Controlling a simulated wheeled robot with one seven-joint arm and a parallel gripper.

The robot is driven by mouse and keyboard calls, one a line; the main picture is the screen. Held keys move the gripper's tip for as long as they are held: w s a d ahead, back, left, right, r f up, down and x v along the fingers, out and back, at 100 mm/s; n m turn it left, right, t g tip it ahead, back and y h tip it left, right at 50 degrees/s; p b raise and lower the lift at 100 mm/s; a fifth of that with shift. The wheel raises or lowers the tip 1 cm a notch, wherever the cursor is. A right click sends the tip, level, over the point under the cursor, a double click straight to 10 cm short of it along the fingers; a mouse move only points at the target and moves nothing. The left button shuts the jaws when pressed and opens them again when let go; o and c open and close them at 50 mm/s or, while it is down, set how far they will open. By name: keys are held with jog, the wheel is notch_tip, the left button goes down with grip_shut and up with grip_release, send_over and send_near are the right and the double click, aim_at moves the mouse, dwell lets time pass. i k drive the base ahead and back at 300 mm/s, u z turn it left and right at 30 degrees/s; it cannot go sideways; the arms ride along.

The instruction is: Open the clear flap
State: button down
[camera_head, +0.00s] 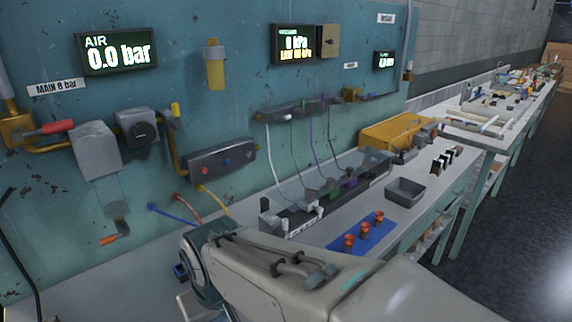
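A faint see-through panel (110,187), which looks like the clear flap, is on the blue wall board below a grey box. It overlaps a round grey part (116,210); an orange-tipped lever (116,238) sits just below. I cannot tell for certain whether the flap is shut. My arm reaches in from the lower right, and its wrist is at the bottom centre, below and right of the flap. My gripper (186,301) shows only partly at the bottom edge, apart from the flap. Its fingers are mostly hidden or cut off.
The grey box (96,150) and a red-handled valve (57,127) are above the flap. Blue, red and yellow tubes (187,207) stick out to its right. The bench holds a blue mat (345,240) with orange-topped parts and a grey tray (405,190). A black hose (22,240) runs at far left.

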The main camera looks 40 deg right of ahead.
aim_at(349, 169)
jog(key=z, duration=0.3)
jog(key=k, duration=0.45)
jog(key=z, duration=1.1)
jog(key=i, duration=0.5)
jog(key=z, duration=0.4)
jog(key=k, duration=0.5)
jog(key=z, duration=1.2)
jog(key=i, duration=1.25)
jog(key=u, duration=0.95)
jog(key=i, duration=0.55)
jog(key=u, duration=0.5)
